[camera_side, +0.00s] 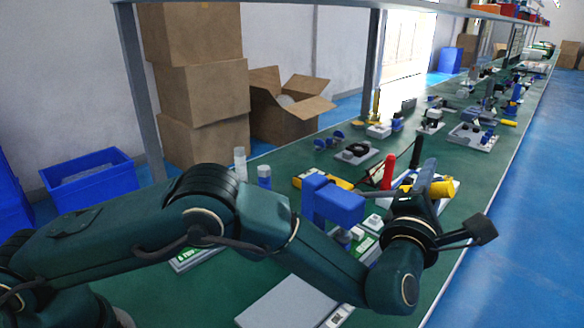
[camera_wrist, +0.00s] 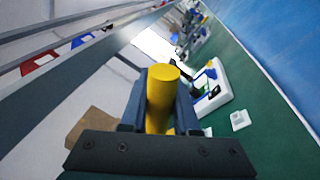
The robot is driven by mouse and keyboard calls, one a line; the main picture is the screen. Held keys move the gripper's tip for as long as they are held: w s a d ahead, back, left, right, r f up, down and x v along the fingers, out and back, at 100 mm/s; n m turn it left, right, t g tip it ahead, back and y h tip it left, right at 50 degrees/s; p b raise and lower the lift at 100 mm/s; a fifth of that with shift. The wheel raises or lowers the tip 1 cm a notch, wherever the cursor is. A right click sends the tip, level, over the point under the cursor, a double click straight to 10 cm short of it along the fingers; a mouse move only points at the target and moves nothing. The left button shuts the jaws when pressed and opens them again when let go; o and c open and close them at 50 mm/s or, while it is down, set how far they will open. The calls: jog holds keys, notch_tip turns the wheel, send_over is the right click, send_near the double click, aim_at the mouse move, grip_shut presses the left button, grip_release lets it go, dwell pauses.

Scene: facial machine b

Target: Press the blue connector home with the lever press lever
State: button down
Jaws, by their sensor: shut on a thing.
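My gripper (camera_wrist: 160,105) is shut on the yellow lever handle (camera_wrist: 161,98), which stands between the two dark fingers in the wrist view. In the side view the handle (camera_side: 441,187) shows at my gripper (camera_side: 430,178), to the right of the blue press body (camera_side: 335,203). A small blue piece (camera_side: 356,233) sits under the press head and may be the blue connector. It is too small and partly covered to tell whether it is seated.
Small white parts (camera_side: 373,223) lie on the green bench beside the press. A dark round device (camera_side: 357,151) stands farther back. Front-left bench has free room.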

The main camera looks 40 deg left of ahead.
notch_tip(320, 180, down, 7)
jog(key=d+m+t+h, duration=0.1)
jog(key=d+m, duration=0.1)
jog(key=m, duration=0.5)
jog(key=shift+r+h, duration=0.15)
jog(key=shift+h, duration=0.15)
jog(key=c, duration=0.6)
grip_release()
jog(key=shift+c, duration=0.2)
jog(key=shift+v, duration=2.55)
jog(key=v, duration=0.6)
